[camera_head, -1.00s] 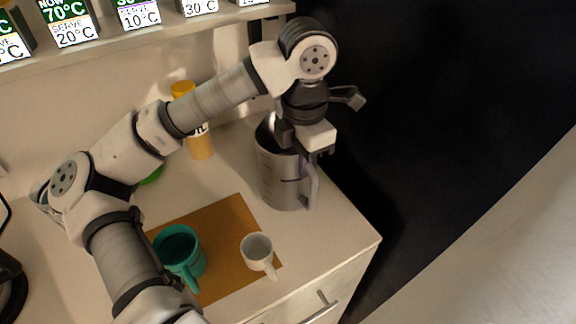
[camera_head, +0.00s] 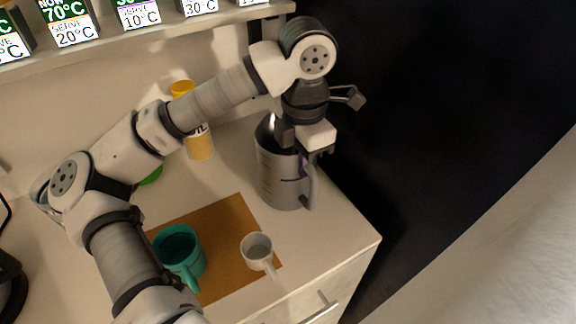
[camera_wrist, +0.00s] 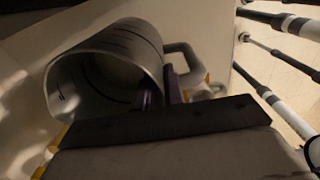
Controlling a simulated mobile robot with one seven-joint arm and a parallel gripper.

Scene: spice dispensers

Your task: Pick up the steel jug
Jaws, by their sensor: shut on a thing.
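The steel jug (camera_head: 277,180) stands upright on the counter near its right edge, with its handle (camera_head: 308,187) toward the right. It is grey with dark level marks. My gripper (camera_head: 300,155) reaches down from above at the handle side of its rim and is shut on the jug. In the wrist view the jug (camera_wrist: 100,70) shows its open mouth and its handle (camera_wrist: 185,60). My gripper's fingers (camera_wrist: 160,95) are at the jug's wall beside the handle, partly hidden by the dark gripper body.
A teal mug (camera_head: 182,250) and a small white cup (camera_head: 257,250) stand on a brown mat (camera_head: 225,215) in front of the jug. A yellow bottle (camera_head: 200,145) stands at the back left. A shelf (camera_head: 150,35) with temperature signs runs above. A dark area lies right of the counter.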

